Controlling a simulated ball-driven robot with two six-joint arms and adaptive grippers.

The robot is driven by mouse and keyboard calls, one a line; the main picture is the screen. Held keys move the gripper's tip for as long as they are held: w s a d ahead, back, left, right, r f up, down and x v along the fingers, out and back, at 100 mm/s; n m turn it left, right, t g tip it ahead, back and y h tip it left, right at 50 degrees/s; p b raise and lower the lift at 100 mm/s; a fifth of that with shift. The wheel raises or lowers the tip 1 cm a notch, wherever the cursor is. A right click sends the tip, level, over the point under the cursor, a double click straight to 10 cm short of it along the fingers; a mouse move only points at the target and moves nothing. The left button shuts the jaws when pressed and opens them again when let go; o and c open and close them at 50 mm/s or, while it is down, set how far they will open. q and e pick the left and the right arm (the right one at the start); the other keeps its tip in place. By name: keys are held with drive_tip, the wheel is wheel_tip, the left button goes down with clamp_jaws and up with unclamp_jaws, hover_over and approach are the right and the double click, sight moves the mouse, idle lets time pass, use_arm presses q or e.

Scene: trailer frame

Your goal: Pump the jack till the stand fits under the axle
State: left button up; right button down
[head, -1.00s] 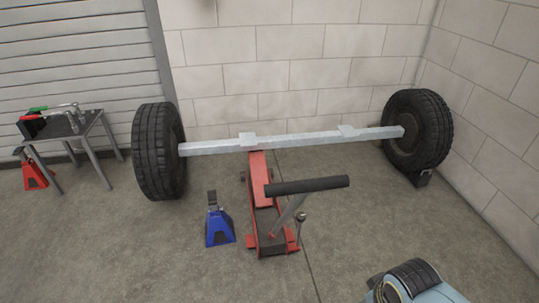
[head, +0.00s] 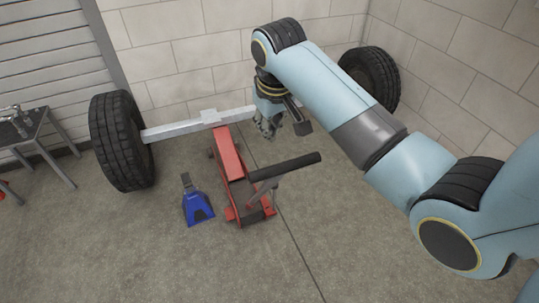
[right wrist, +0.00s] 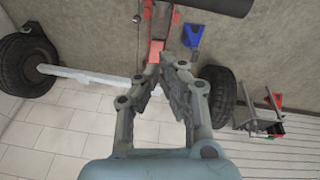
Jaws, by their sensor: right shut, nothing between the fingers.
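The red floor jack (head: 228,155) stands on the floor with its far end at the grey axle (head: 180,129). I cannot tell whether its lifting end touches the axle. Its handle, with a black grip bar (head: 285,167), leans up toward the right. The blue stand (head: 197,208) is upright on the floor left of the jack, on the near side of the axle and apart from it. My right gripper (head: 271,130) is shut and empty, above and beyond the handle bar. In the right wrist view its fingers partly cover the axle (right wrist: 85,76). My left gripper is out of view.
A tyre (head: 121,140) is on the axle's left end; the right tyre (head: 375,78) is partly behind my arm. A block wall (head: 175,55) stands close behind. A small table (head: 25,128) is at the left. The floor in front is clear.

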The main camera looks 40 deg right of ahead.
drive_tip(key=shift+w+r, duration=0.2)
drive_tip(key=shift+w, duration=0.4)
drive_tip(key=shift+w+r, duration=0.15)
drive_tip(key=shift+w, duration=0.4)
drive_tip(key=f, duration=0.7)
drive_tip(key=d+f, duration=0.1)
drive_tip(key=f, duration=0.3)
drive_tip(key=shift+s, duration=0.25)
drive_tip(key=shift+s+f, duration=0.3)
drive_tip(key=shift+s, duration=0.1)
